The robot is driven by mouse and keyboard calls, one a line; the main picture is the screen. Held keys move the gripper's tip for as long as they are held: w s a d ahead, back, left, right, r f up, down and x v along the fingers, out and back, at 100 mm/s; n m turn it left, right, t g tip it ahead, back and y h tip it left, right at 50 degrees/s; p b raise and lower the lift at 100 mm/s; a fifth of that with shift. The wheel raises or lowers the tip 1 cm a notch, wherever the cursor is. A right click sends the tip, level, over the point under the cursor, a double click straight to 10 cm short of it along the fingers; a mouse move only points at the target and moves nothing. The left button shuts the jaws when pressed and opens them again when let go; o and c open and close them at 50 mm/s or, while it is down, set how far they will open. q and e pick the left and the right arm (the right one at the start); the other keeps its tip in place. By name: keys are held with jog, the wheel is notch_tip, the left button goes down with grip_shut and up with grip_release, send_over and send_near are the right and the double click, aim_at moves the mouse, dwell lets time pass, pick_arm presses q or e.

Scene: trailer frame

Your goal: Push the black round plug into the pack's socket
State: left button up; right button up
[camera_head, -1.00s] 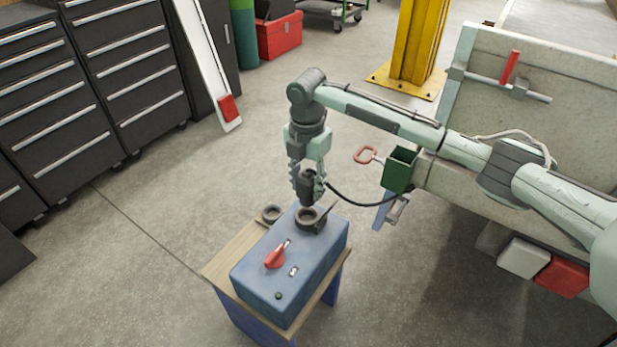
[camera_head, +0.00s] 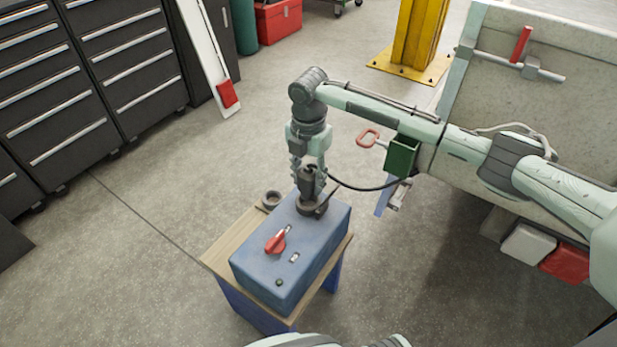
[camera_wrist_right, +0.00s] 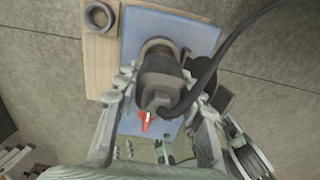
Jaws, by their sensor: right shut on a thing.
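The black round plug (camera_head: 308,184) is in my right gripper (camera_head: 309,172), upright over the pack's socket (camera_head: 312,208). The plug's lower end meets the socket rim or is just inside it; I cannot tell how deep. In the right wrist view, the fingers stand on both sides of the plug (camera_wrist_right: 162,78), and the socket's ring (camera_wrist_right: 158,45) shows partly behind it. A black cable runs from the plug to the right. The blue pack (camera_head: 288,250) sits on a small wooden-topped table (camera_head: 222,262). My left gripper is not in view.
A loose dark ring (camera_head: 271,199) lies on the tabletop beside the pack. A red rotary handle (camera_head: 276,241) stands up on the pack. A green box (camera_head: 402,158) hangs on the trailer frame (camera_head: 540,110) at right, near the cable.

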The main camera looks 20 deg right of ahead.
dwell(0.6)
jog(key=shift+f+p, duration=0.25)
jog(key=shift+p, duration=0.1)
jog(key=shift+f, duration=0.1)
jog(key=shift+f, duration=0.1)
jog(key=shift+f, duration=0.45)
jog(key=shift+f, duration=0.15)
jog(key=shift+f, duration=0.4)
jog(key=shift+f, duration=0.7)
dwell(0.6)
